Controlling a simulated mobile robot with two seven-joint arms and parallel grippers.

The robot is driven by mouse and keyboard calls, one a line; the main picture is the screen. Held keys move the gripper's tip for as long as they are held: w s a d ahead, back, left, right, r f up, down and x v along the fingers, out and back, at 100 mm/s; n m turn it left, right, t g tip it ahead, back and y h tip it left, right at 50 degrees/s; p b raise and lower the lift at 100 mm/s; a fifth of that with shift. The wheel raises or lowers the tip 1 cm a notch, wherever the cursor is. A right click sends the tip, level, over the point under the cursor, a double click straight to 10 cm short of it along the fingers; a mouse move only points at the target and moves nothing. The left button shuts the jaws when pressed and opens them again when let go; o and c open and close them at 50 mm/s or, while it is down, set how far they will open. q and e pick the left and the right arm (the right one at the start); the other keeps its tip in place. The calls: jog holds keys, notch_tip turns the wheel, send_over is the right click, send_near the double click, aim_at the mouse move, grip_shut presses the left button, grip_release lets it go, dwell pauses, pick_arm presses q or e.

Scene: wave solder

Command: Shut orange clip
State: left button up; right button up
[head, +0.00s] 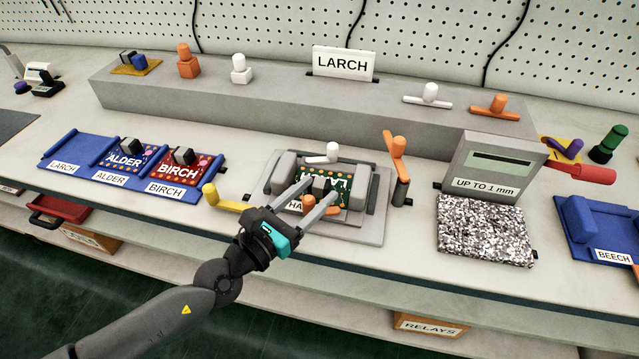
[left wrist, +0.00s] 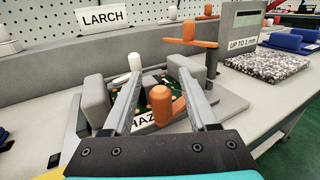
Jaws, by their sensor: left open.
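A grey fixture (head: 372,228) holds a green board (head: 345,180) with a partly covered label. An orange clip (head: 308,204) with a rounded knob stands at its front edge; in the left wrist view the orange clip (left wrist: 163,104) shows between my fingers. A second, taller orange lever (head: 397,147) sits on a dark post at the fixture's right; it also shows in the left wrist view (left wrist: 190,42). My left gripper (head: 322,186) is open, its fingers reaching over the board's front. I cannot tell whether they touch the front clip. My right gripper is out of view.
A white clip (head: 332,152) is behind the board and a yellow lever (head: 225,202) at the fixture's left. A grey gauge block (head: 490,168) and speckled block (head: 484,232) stand right. Blue trays (head: 62,150) lie left. A grey shelf (head: 250,105) runs behind.

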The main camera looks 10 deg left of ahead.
pick_arm(q)
jog(key=shift+x, duration=1.05)
grip_shut()
